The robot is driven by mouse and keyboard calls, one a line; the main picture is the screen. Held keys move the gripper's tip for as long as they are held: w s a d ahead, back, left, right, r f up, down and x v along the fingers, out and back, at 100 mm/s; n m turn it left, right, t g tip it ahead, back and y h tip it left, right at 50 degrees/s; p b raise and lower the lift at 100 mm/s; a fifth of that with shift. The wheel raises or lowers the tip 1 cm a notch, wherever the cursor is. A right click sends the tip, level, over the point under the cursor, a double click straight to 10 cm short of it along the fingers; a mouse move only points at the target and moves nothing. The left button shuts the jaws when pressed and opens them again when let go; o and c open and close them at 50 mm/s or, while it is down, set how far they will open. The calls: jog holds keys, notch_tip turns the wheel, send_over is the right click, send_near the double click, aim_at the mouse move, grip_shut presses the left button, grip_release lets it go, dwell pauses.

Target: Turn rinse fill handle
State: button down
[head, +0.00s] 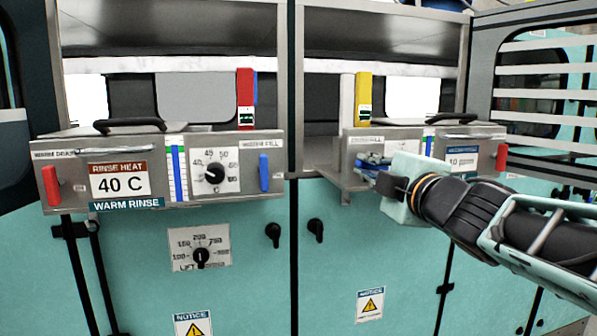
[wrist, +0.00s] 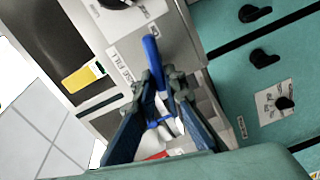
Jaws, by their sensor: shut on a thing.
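The rinse fill handle (wrist: 152,60) is a blue lever in the wrist view, beside a partly covered label (wrist: 128,66) ending in "SE FILL". It is on the front of the right steel module (head: 350,150). My gripper (wrist: 160,84) has its blue fingers on either side of the lever and is shut on it. In the head view my gripper (head: 372,170) is at the left end of that module. My gripper covers the handle there, so its angle is hard to tell from that view.
The left module (head: 265,146) carries a red handle (head: 50,185), a dial (head: 214,174) and a blue handle (head: 264,172). A red handle (head: 502,157) is at the right module's far end. A yellow block (head: 363,98) stands above it. Teal cabinet panels lie below.

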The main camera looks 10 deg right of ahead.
jog(key=shift+f+n+b, duration=0.2)
jog(key=shift+n+b, duration=0.35)
jog(key=shift+n, duration=0.55)
jog(key=shift+a, duration=0.1)
jog(key=c, duration=2)
grip_release()
jog(key=shift+s, duration=0.1)
jog(key=shift+s+d, duration=0.15)
jog(key=shift+s, duration=2.8)
jog(key=shift+s+d, duration=0.1)
jog(key=shift+s, duration=2.85)
